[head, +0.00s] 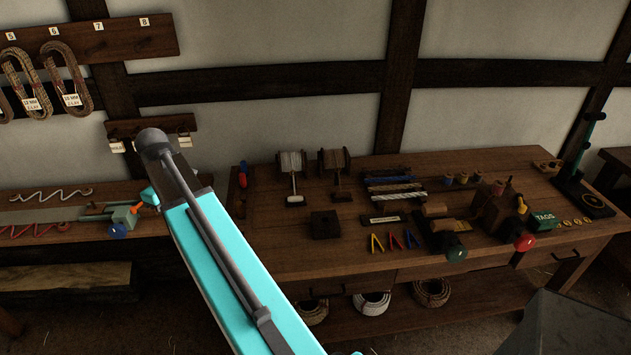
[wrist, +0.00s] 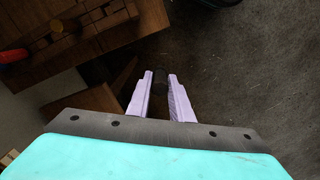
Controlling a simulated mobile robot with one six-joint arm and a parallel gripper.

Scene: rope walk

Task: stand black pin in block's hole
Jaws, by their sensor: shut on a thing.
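My gripper (wrist: 160,88) shows in the wrist view as two pale lilac fingers. They are shut on a short black pin (wrist: 160,78), which sits between the fingertips. Neither the gripper nor the pin can be made out in the head view, where my arm covers part of the scene. A dark square block (head: 325,225) with a hole in its top stands on the workbench (head: 285,258), near its left front. I cannot make out the block in the wrist view, where the pin is over dark floor beside wooden furniture.
Two small reels (head: 291,162) stand behind the block. Coloured clips (head: 394,240) and a small label plate lie to its right. Bare bench top surrounds the block.

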